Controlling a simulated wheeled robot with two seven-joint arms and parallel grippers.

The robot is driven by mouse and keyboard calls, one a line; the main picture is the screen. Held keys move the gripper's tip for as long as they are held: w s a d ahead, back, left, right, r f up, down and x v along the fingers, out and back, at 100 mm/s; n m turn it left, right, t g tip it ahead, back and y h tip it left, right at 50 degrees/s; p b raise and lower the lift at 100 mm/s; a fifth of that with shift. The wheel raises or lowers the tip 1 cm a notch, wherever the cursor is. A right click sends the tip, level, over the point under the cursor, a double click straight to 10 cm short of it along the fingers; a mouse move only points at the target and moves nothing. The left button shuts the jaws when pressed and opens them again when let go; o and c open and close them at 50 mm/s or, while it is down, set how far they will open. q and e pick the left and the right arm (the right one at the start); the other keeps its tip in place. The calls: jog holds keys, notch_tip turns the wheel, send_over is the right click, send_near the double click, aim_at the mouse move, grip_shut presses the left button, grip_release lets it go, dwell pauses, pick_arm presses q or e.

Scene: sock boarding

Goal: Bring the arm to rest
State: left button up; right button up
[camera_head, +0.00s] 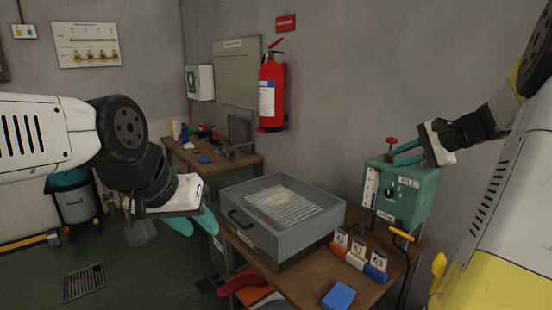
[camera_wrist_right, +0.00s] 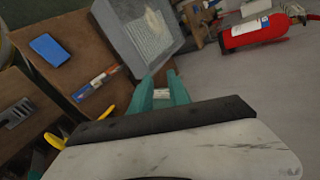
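My left gripper (camera_head: 204,232) hangs in the air in the head view, left of the grey tray box. Its two teal fingers point down and look apart, with nothing seen between them. My right gripper (camera_head: 396,154) is at the upper right, close to the top of the green machine (camera_head: 405,195) marked FILL, near its red knob (camera_head: 392,141). Its teal fingers are apart. In the right wrist view the fingers (camera_wrist_right: 162,84) show a gap with a small pale patch in it, which looks like background. I cannot tell whether the right gripper touches the machine.
The grey tray box (camera_head: 238,233) with a ribbed pale insert stands on a wooden table (camera_head: 308,285). Number cards (camera_head: 357,248), coloured blocks and a blue block (camera_head: 339,296) lie at its front. A fire extinguisher (camera_head: 271,92) hangs on the wall. A back desk (camera_head: 240,160) holds small items.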

jog(key=s+a+n+g+h, duration=0.25)
jog(key=s+a+n, duration=0.45)
jog(key=s+a, duration=0.6)
jog(key=s+a+f+n+h, duration=0.1)
jog(key=s+a+n, duration=0.2)
jog(key=s, duration=0.3)
jog(key=s+a+f+n+h, duration=0.1)
jog(key=s+a+f+n, duration=0.1)
jog(key=s, duration=0.4)
jog(key=shift+a+f+n, duration=0.3)
jog(key=shift+a+n, duration=0.4)
jog(key=shift+n, duration=0.3)
jog(key=shift+w, duration=0.1)
